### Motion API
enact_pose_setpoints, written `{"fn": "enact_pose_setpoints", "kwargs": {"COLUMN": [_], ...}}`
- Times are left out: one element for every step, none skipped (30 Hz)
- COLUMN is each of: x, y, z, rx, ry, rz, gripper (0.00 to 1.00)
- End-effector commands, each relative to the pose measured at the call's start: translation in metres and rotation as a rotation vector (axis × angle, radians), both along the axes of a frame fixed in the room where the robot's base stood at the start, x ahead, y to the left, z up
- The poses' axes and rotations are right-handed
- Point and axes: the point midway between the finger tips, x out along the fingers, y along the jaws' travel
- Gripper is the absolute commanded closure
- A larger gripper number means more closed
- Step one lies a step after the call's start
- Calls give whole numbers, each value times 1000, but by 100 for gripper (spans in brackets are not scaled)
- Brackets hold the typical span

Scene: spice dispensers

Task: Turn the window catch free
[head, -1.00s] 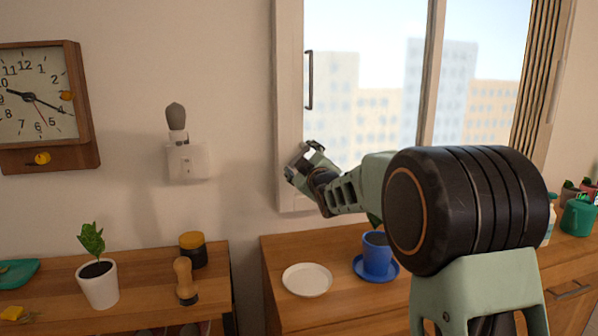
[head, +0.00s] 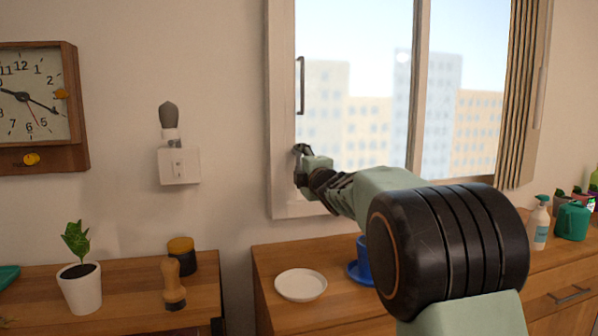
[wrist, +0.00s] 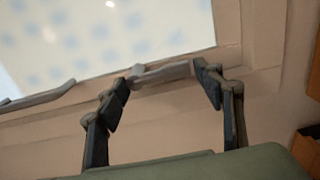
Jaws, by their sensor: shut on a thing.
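The window catch (wrist: 162,73) is a small grey bar low on the window's pale frame in the wrist view. My gripper (wrist: 168,80) is shut on it, with one dark finger at each end of the bar. In the head view my gripper (head: 302,156) is at the lower left of the window (head: 282,120), below the dark pull handle (head: 300,85). The catch is hard to make out there, largely covered by the fingers. The pull handle also shows at the left of the wrist view (wrist: 38,98), apart from my fingers.
Below the window is a wooden cabinet (head: 262,300) with a white plate (head: 300,285) and a blue cup partly behind my arm. A shelf holds a potted plant (head: 80,285) and wooden mill (head: 173,283).

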Motion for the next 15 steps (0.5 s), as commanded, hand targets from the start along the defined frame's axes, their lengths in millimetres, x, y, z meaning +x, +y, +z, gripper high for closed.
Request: {"fn": "enact_pose_setpoints", "kwargs": {"x": [0,0,0,0,0,0,0,0,0,1,0,1,1,1,1], "y": [1,1,0,0,0,0,-1,-1,-1,-1,-1,-1,-2,-2,-2], "z": [1,1,1,2,2,2,2,2,2,2,2,2,2,2,2], "rx": [-17,-23,-30,-33,-38,-40,-42,-43,-44,-44,-45,-45,-44,-44,-44], "ry": [-9,-11,-13,-14,-14,-15,-15,-16,-16,-16,-16,-16,-16,-16,-16], "rz": [3,2,2,2,2,2,1,1,1,1,1,0,0,0,0], "gripper": [82,82,82,82,82,82,82,82,82,82,82,82,82,82,82]}}
